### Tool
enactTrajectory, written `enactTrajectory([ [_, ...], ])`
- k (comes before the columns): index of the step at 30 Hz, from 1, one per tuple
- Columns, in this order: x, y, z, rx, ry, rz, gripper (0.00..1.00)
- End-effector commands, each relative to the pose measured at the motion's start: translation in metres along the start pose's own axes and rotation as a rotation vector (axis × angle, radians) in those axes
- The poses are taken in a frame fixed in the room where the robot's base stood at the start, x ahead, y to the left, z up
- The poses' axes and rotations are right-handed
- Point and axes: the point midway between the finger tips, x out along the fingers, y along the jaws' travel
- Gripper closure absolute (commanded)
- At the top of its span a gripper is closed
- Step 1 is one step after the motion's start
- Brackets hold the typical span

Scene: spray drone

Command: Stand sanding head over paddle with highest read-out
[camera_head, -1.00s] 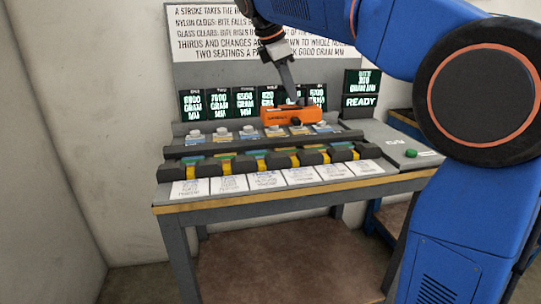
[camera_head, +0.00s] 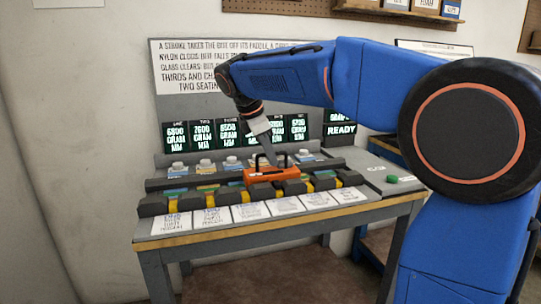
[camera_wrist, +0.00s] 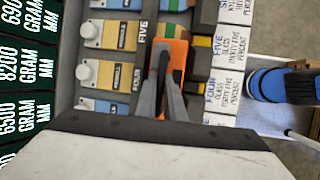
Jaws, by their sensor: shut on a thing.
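The orange sanding head (camera_head: 262,177) with a dark handle is in my gripper (camera_head: 279,157), over the bench's row of paddles. In the wrist view, my gripper (camera_wrist: 169,82) is shut on the handle of the sanding head (camera_wrist: 181,55). The head lies level with the paddle position labelled FOUR (camera_wrist: 138,82) and covers part of that row. A green and tan paddle (camera_wrist: 175,29) shows just above it. I cannot tell whether it touches the paddle. The read-out (camera_wrist: 22,67) shows 8200 gram mm, the highest I can read; its neighbours show 6500 and about 690-something.
Dark blocks (camera_head: 153,206) separate the paddles, with white cards (camera_head: 171,223) in front. White-knobbed blocks (camera_head: 205,164) stand behind.

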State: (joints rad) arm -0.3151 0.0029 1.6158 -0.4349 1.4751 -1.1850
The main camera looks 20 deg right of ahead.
Motion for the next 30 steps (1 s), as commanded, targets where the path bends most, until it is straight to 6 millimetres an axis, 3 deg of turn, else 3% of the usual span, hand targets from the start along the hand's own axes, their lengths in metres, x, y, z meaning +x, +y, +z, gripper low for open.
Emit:
enactTrajectory([
  [8,0.0,0.0,0.0,0.0,0.0,0.001,1.0],
  [11,0.001,0.0,-0.001,0.0,0.0,0.0,0.74],
  [12,0.001,0.0,-0.001,0.0,0.0,0.0,0.72],
  [23,-0.003,0.0,0.0,0.0,0.0,0.001,0.72],
  [30,-0.038,0.001,0.0,0.0,0.001,0.003,0.72],
])
